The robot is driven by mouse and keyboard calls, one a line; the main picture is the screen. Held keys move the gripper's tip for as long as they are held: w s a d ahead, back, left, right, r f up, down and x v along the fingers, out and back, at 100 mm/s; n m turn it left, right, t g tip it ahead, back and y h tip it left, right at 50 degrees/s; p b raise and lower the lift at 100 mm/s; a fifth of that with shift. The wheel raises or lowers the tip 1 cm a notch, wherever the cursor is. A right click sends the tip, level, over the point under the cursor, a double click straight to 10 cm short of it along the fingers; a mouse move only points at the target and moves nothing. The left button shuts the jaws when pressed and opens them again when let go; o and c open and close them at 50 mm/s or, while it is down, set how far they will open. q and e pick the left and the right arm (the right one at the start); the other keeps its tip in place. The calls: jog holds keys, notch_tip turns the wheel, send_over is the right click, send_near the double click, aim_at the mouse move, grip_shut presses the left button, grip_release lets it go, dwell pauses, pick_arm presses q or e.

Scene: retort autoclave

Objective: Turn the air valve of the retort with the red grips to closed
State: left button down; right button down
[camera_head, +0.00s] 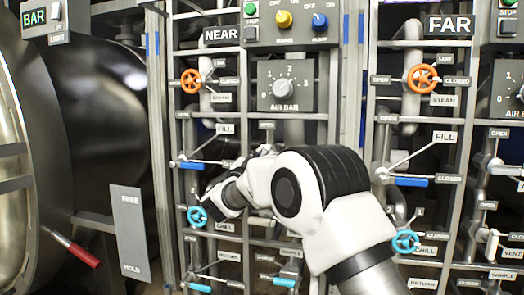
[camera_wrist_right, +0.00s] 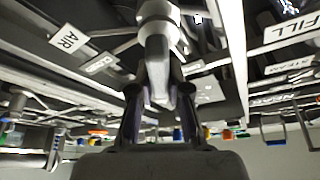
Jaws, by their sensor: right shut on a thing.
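My right arm reaches across the NEAR panel in the head view and covers its middle. The dark end of my right gripper (camera_head: 225,195) shows beside the blue CHILL handwheel (camera_head: 197,217); its fingertips are hidden. In the right wrist view, the gripper (camera_wrist_right: 158,85) is shut on a grey valve handle (camera_wrist_right: 158,68), with one dark finger on each side. An AIR label (camera_wrist_right: 68,39) is close by on the left, so this looks like the air valve. Its open or closed position cannot be told. A red grip (camera_head: 77,252) shows on the retort at left. My left gripper is out of view.
The orange STEAM handwheel (camera_head: 191,80) and AIR BAR dial (camera_head: 284,87) are above my arm. A blue-handled lever (camera_head: 190,165) sits to its left. The FAR panel (camera_head: 450,25) stands at right with similar valves. Pipes and label plates crowd the handle.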

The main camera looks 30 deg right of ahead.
jog(key=m+g+p, duration=0.1)
jog(key=m+g, duration=0.1)
jog(key=m, duration=0.2)
jog(key=m+g+p, duration=0.1)
jog(key=m, duration=0.3)
jog(key=shift+s+d+f+g+p, duration=0.1)
jog(key=shift+g+p, duration=0.2)
jog(key=shift+g, duration=0.1)
jog(key=m, duration=0.2)
jog(key=m+y+p, duration=0.1)
jog(key=m, duration=0.1)
jog(key=m+g, duration=0.1)
jog(key=shift+f+m+y, duration=0.3)
jog(key=shift+m+y, duration=0.1)
jog(key=c, duration=1.1)
grip_release()
jog(key=shift+s, duration=0.1)
jog(key=v, duration=1.2)
jog(key=shift+r, duration=0.1)
